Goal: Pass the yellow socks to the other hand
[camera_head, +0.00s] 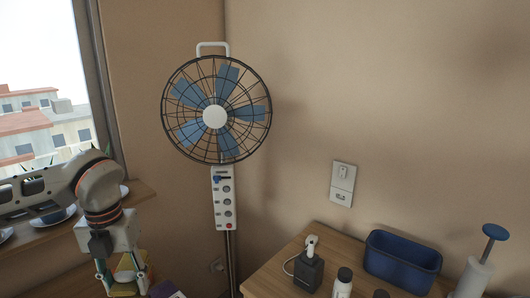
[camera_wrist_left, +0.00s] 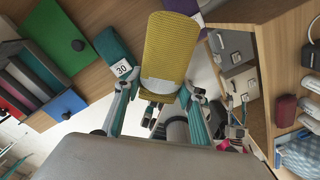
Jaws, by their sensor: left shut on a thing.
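The yellow socks (camera_wrist_left: 170,45) are a ribbed yellow bundle with a pale band near its lower end in the left wrist view. My left gripper (camera_wrist_left: 157,90) is shut on them, with one finger on each side of the bundle's lower end. In the head view my left gripper (camera_head: 124,272) points down at the lower left, and a bit of yellow sock (camera_head: 124,289) shows between its fingers. The rest of the socks is cut off by the picture's lower edge.
A standing fan (camera_head: 215,117) is beside the left arm. A wooden cabinet at the right carries a blue bin (camera_head: 401,262) and small bottles. In the left wrist view, a teal bundle (camera_wrist_left: 121,58) marked 30 and a purple item (camera_wrist_left: 209,6) lie beyond the socks.

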